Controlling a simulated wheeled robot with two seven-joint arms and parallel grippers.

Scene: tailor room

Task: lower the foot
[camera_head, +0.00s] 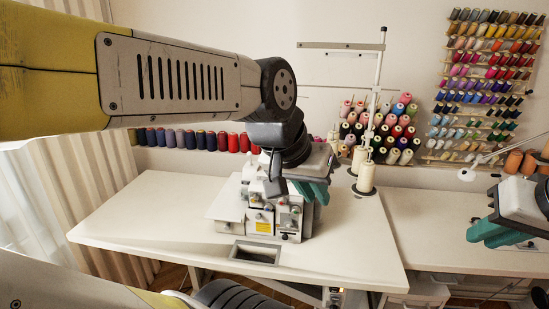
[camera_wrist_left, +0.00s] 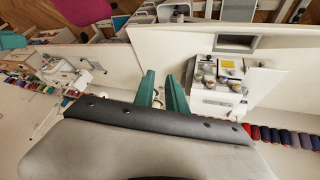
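The white serger sewing machine (camera_head: 262,212) stands on the white table (camera_head: 130,225) in the head view, with coloured dials on its front. It also shows in the left wrist view (camera_wrist_left: 222,82), to the right of the fingers. Its foot is too small and too hidden to make out. My left gripper (camera_head: 318,192) has green fingers and hangs at the machine's right side, partly behind my own arm. In the left wrist view the fingers (camera_wrist_left: 161,76) are apart with nothing held between them. My right gripper (camera_head: 478,236) is at the far right, over the second table, its opening unclear.
Cream thread cones (camera_head: 366,176) on a tall stand (camera_head: 379,75) rise behind the machine to the right. Racks of coloured spools (camera_head: 490,85) hang on the wall. A rectangular opening (camera_head: 256,253) lies in front of the machine. The table's left part is clear.

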